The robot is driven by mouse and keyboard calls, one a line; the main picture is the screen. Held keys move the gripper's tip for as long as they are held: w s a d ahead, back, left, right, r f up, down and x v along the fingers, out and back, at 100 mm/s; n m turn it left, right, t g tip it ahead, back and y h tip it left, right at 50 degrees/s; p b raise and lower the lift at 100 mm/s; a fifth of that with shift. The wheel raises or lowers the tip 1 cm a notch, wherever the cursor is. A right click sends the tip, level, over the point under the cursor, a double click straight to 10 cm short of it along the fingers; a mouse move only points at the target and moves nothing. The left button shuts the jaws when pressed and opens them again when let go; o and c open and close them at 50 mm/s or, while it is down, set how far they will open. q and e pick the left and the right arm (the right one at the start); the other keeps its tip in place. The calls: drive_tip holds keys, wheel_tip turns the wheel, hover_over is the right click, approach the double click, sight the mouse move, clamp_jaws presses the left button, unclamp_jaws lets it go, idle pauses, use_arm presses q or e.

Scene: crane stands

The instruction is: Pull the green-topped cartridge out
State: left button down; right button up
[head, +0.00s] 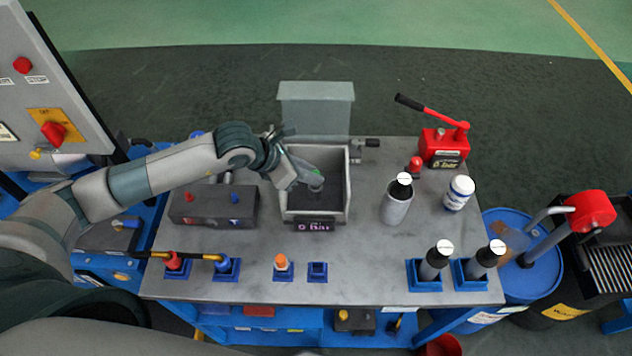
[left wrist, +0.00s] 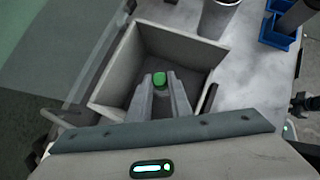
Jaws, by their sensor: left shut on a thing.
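The green-topped cartridge (left wrist: 159,79) shows in the left wrist view as a bright green cap between my two grey fingers. It is inside an open grey box (left wrist: 120,70) with a dark floor. In the head view the same box (head: 347,185) stands at the back middle of the table. My left gripper (head: 308,174) reaches down into it from the left, shut on the cartridge. The fingers hide most of the cartridge's body, and I cannot tell whether its lower end is seated or free. My right gripper is not in view.
The box has a raised grey lid (head: 316,103) behind and a "0 bar" display (head: 314,226) in front. A dark block (head: 213,205) stands left. A grey bottle (head: 397,205), a white jar (head: 459,193) and a red hand pump (head: 443,145) stand right. Blue holders line the front.

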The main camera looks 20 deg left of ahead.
use_arm(q)
drive_tip(key=shift+r+p, duration=1.25)
drive_tip(key=shift+r, duration=1.65)
drive_tip(key=shift+w+r, duration=0.1)
drive_tip(key=shift+r, duration=0.05)
